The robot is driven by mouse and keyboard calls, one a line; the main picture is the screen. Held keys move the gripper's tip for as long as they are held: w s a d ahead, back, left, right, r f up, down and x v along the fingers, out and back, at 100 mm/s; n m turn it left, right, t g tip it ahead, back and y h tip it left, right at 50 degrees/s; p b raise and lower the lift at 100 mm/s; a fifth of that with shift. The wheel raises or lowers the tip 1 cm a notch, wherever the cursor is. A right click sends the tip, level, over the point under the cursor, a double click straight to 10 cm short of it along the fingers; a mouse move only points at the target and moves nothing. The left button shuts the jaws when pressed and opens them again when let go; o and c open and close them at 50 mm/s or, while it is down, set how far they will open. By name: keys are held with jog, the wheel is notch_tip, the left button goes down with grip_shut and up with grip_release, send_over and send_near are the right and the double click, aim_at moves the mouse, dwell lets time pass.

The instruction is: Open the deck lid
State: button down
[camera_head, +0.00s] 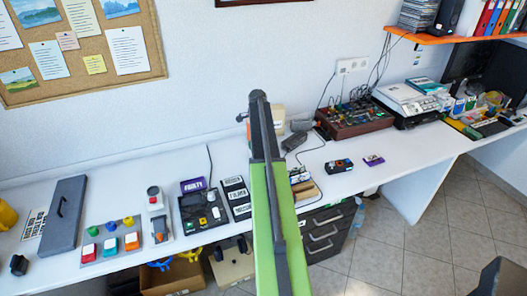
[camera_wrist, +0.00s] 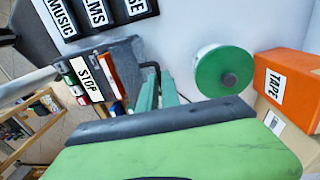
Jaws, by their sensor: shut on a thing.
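The deck is a grey unit in the wrist view, with a row of keys along its side: a white STOP key (camera_wrist: 88,78), an orange key (camera_wrist: 110,76) and smaller red and green ones. Its grey lid (camera_wrist: 127,58) lies beside the keys, with a dark bent handle (camera_wrist: 153,68) at its edge. My gripper (camera_wrist: 156,88) has its two green fingers at this handle and is shut on it. How far the lid is raised I cannot tell. In the head view my green arm covers the fingers and most of the deck.
A green-faced roll (camera_wrist: 222,70) and an orange TAPE box (camera_wrist: 284,80) stand close by in the wrist view. Labelled black holders (camera_head: 236,196) and a black panel (camera_head: 203,211) lie left of my arm. A small dark device (camera_head: 339,165) is at the right.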

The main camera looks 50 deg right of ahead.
jog(key=shift+w+d+f+b, duration=0.35)
jog(key=shift+w+f+b, duration=0.45)
jog(key=shift+w, duration=0.05)
jog(key=shift+w+d+f+b, duration=0.35)
jog(key=shift+w+f+b, duration=0.45)
jog(key=c, duration=1.6)
grip_release()
jog(key=shift+w, duration=0.1)
jog(key=shift+o, duration=0.2)
jog(key=shift+d+f, duration=0.1)
jog(key=shift+f, duration=0.05)
notch_tip(320, 180, up, 17)
jog(key=p, duration=1.7)
jog(key=shift+w+d, duration=0.25)
jog(key=shift+w, duration=0.15)
